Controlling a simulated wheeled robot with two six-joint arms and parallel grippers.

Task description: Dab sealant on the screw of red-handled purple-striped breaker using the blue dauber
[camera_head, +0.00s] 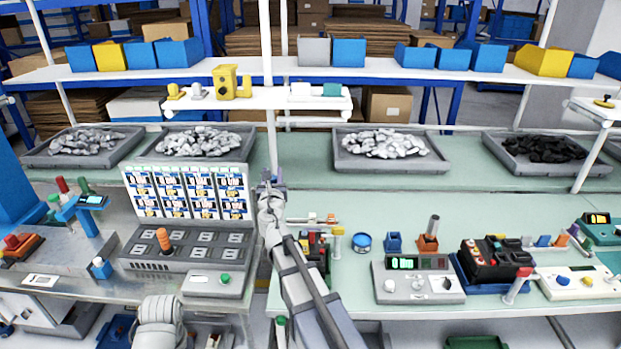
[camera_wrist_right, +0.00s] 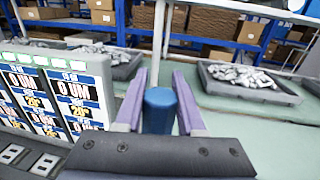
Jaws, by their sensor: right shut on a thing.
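A red-handled breaker with a purple stripe cannot be made out. Partly behind my right arm is a dark block with red and yellow parts (camera_head: 313,246), too small to read. A round blue pot (camera_head: 362,242) stands to its right. My left gripper is not in view; only a left arm link shows at the bottom.
The label board (camera_head: 187,194) stands behind a grey panel (camera_head: 188,250) with an orange handle (camera_head: 164,238). A grey meter (camera_head: 418,280) and a black device with red terminals (camera_head: 494,264) stand at right. Trays of pale pieces (camera_head: 392,164) line the back.

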